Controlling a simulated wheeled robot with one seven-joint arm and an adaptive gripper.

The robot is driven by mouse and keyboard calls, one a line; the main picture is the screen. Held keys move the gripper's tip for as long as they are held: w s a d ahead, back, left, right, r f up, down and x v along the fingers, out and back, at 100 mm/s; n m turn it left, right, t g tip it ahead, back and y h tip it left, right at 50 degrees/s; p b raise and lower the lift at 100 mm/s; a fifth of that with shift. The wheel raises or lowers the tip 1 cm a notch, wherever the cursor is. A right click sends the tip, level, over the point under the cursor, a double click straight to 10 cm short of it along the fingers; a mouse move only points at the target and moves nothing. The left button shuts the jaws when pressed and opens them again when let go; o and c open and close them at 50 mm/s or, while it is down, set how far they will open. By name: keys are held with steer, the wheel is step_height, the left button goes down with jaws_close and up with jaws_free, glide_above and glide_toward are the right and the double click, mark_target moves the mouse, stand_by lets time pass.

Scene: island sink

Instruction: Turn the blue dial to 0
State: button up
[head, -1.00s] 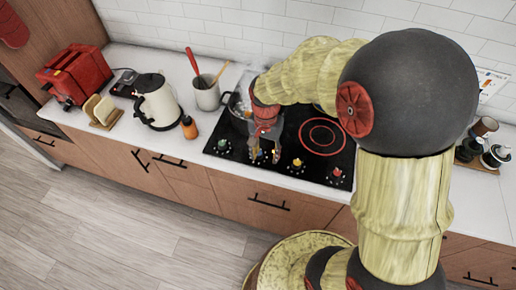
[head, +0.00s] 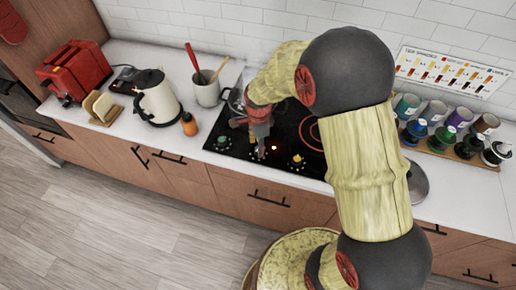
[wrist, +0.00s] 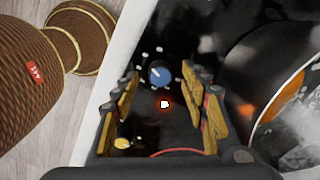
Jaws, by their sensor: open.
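The blue dial (wrist: 158,76) shows in the wrist view on the black cooktop, with a white pointer mark on its face. My gripper (wrist: 165,88) is open around it, one finger to the left and one to the right in that picture, with gaps visible between the fingers and the dial. In the head view my gripper (head: 258,152) points down at the front edge of the cooktop (head: 308,165) and hides the blue dial. A yellow dial (head: 297,158) is to its right and a green dial (head: 222,140) to its left. The numbers around the blue dial are unreadable.
A pot (wrist: 275,90) stands close to my right finger in the wrist view. A small red light (wrist: 165,104) glows near the blue dial. A utensil crock (head: 207,92), kettle (head: 155,99) and orange-capped bottle (head: 188,124) stand left of the cooktop.

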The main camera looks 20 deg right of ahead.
steer(key=shift+w+f, duration=0.1)
steer(key=shift+f, duration=1.1)
steer(key=shift+c, duration=1)
steer(key=c, duration=1)
steer(key=shift+o, duration=0.2)
